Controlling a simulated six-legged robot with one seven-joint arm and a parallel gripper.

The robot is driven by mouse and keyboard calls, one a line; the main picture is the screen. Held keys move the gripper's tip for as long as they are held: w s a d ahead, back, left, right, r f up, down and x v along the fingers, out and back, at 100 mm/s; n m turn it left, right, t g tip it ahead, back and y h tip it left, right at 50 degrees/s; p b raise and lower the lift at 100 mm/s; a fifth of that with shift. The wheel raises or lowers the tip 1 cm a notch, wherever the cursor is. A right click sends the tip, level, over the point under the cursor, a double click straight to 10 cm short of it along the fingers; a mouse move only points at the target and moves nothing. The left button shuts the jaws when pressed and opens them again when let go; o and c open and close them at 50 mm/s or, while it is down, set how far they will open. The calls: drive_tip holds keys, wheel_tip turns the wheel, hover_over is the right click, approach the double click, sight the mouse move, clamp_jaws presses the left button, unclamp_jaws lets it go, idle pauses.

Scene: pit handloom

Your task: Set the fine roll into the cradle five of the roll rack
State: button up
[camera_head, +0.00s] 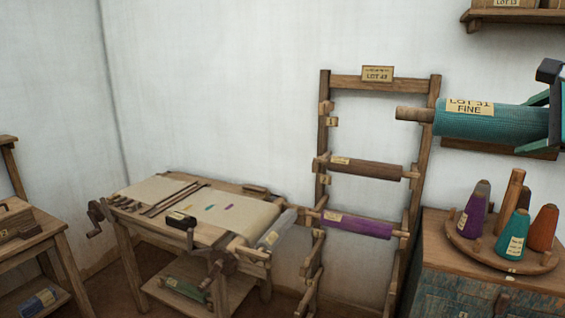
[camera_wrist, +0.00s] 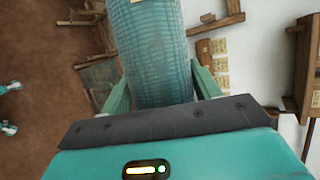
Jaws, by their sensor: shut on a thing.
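The fine roll (camera_head: 485,120), teal with a "LOT 31 FINE" label and a wooden core end at its left, is held up at the right of the head view. My gripper (camera_head: 533,122) is shut around its right part. In the wrist view the roll (camera_wrist: 148,45) extends upward from between the fingers. The roll rack (camera_head: 345,82) is a ladder-like wooden frame against the wall. The roll's core end overlaps the rack's right post in the picture. A brown roll (camera_head: 365,168) and a purple roll (camera_head: 357,228) lie in upper cradles. Lower cradles look empty; number five is not readable.
A cabinet (camera_head: 490,290) right of the rack bears a round stand with several thread cones. A work table (camera_head: 165,190) with cloth stands left of the rack, close to its lower left post. A wall shelf (camera_head: 510,15) is at the top right.

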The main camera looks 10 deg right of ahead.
drive_tip(key=w+d+f, duration=0.2)
drive_tip(key=w+f, duration=1.5)
drive_tip(key=f, duration=0.3)
drive_tip(key=w+a+f, duration=0.3)
drive_tip(key=w+f, duration=0.1)
drive_tip(key=f, duration=0.5)
drive_tip(key=w+a+f, duration=0.3)
drive_tip(key=w+f, duration=0.1)
drive_tip(key=f, duration=0.5)
drive_tip(key=w+a+f+n+y, duration=0.1)
drive_tip(key=w+a+f, duration=0.2)
drive_tip(key=a+f, duration=1.45)
drive_tip(key=s+a+f+y, duration=0.1)
drive_tip(key=s+a+f, duration=0.15)
drive_tip(key=a, duration=0.35)
drive_tip(key=s+a+f, duration=0.1)
drive_tip(key=a+f, duration=0.2)
drive_tip(key=a, duration=0.3)
drive_tip(key=s+f, duration=0.5)
drive_tip(key=f, duration=0.1)
drive_tip(key=shift+a+n, duration=0.3)
drive_tip(key=shift+n, duration=0.1)
